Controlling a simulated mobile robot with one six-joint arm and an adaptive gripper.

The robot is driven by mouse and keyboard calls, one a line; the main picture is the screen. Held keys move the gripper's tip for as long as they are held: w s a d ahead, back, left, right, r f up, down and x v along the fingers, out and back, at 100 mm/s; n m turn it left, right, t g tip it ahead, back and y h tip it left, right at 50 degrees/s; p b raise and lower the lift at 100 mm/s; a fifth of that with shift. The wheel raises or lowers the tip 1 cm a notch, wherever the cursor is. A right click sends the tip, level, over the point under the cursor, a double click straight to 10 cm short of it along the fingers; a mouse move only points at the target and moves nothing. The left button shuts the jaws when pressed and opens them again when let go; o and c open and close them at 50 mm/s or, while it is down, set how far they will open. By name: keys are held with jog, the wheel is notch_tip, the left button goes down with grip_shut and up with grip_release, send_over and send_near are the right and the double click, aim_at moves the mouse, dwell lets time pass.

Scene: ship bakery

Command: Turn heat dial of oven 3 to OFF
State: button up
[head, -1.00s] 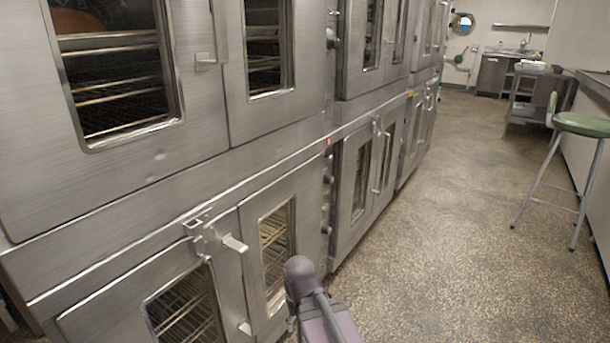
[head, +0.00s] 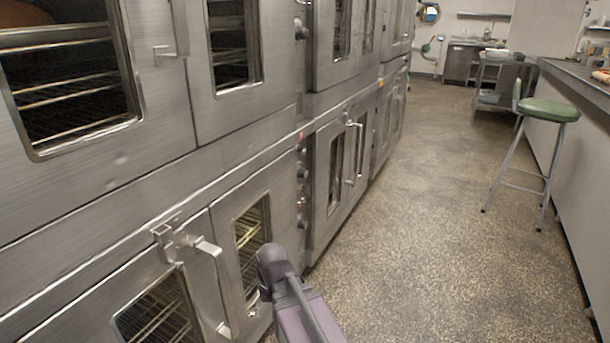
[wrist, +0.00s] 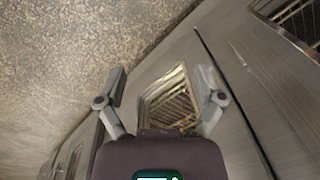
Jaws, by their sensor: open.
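Steel ovens stand in two stacked rows along the left in the head view. The lower near oven (head: 80,262) has double doors with a window and a long handle. A narrow control strip with small dark dials (head: 302,172) runs down its right edge. The dials are too small to read, and I cannot tell which oven is number 3. My gripper (wrist: 160,82) is open and empty in the wrist view, with an oven door window (wrist: 170,100) beyond its fingers. No dial is clear in that view. In the head view my arm hides part of the lower oven front.
The speckled floor (head: 420,200) is clear along the oven row. A green stool (head: 548,110) stands at the right by a long counter (head: 570,140). A metal cart (head: 500,85) and a sink unit (head: 460,62) are at the far end.

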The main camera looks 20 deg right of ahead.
jog(key=w+d+r+m+t+y, duration=0.1)
jog(key=w+d+m+y, duration=0.3)
jog(key=w, duration=0.6)
jog(key=m+t+y+b, duration=0.2)
jog(key=m+t+y, duration=0.5)
jog(key=m+t, duration=1)
send_near(306, 174)
jog(key=s+d+r+m+g, duration=0.2)
jog(key=d+r+m+g, duration=0.1)
jog(key=d+m+g, duration=0.1)
jog(key=shift+s+a+r, duration=0.15)
jog(key=shift+a, duration=0.1)
jog(key=x, duration=1.3)
jog(key=shift+w+a+f, duration=0.3)
jog(key=shift+f, duration=0.05)
